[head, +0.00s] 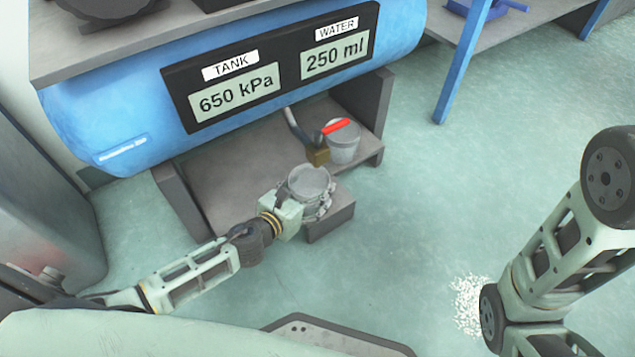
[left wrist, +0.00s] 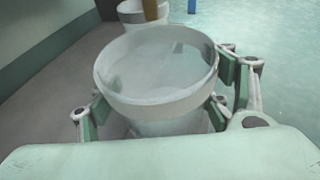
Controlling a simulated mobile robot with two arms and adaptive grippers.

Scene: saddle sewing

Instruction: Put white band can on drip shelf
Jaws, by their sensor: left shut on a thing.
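My left gripper (head: 312,190) is shut around a pale grey, open-topped can (head: 310,180). The can also shows in the left wrist view (left wrist: 155,75), between the finger pads on its two sides. Its rim is pale; I cannot make out a separate white band. The can is over the front edge of the grey shelf (head: 225,165) under the blue tank; I cannot tell whether it touches the shelf. A second pale can (head: 343,145) stands at the right of the shelf, beside the brass tap (head: 318,155). My right gripper is out of view.
The blue tank (head: 100,120) has readouts of 650 kPa and 250 ml. A red handle (head: 336,126) sits above the second can. A grey block (head: 330,222) projects at the shelf front. White grains (head: 468,305) lie on the otherwise open floor at right.

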